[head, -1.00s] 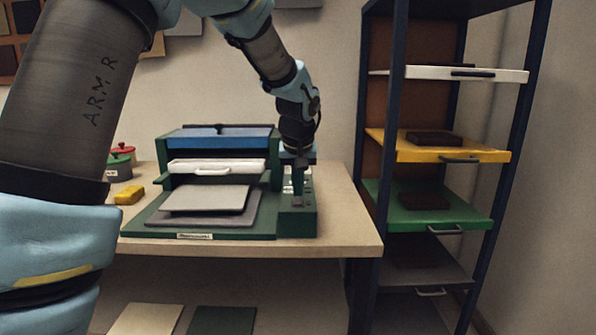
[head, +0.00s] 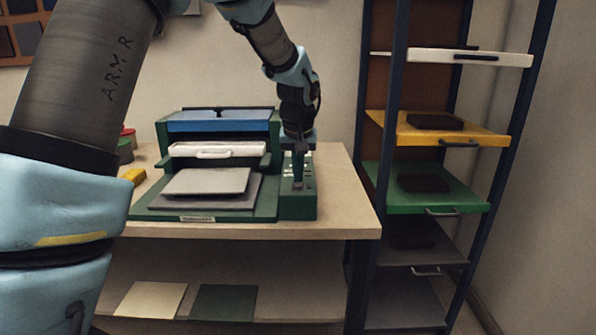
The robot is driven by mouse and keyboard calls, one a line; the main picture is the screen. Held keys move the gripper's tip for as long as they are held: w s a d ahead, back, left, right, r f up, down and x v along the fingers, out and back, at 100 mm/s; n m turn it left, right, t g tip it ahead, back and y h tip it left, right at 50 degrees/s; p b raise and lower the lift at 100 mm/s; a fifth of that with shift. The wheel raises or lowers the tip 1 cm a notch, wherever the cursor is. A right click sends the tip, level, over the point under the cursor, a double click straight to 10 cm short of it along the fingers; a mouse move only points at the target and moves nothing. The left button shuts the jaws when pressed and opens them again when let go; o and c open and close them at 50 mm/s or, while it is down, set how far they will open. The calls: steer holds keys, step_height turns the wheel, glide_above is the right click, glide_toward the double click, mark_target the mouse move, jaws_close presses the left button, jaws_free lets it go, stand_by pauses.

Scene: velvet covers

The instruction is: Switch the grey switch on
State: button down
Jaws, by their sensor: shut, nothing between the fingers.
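A dark green control box (head: 297,208) stands on the table at the right side of a green press-like machine (head: 262,211). Several small light-coloured controls (head: 310,172) show in its top panel. My gripper (head: 298,184) points down over this panel, shut and empty, with its fingertips at or just above the surface. I cannot tell whether they touch anything. I cannot pick out the grey switch for sure; the fingers and wrist cover part of the panel, so its position cannot be read.
The machine carries a blue lid (head: 218,125), a white handled drawer (head: 216,150) and a grey plate (head: 206,181). A yellow block (head: 133,176) lies to the left. A rack with coloured shelves (head: 428,185) stands close to the right. The table's front right (head: 345,220) is clear.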

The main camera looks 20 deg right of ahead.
steer(key=shift+s+a+f, duration=0.15)
steer(key=shift+s+a, duration=0.05)
steer(key=shift+s, duration=0.25)
steer(key=shift+s+a+f, duration=0.15)
steer(key=shift+s+a, duration=0.05)
steer(key=shift+s, duration=0.2)
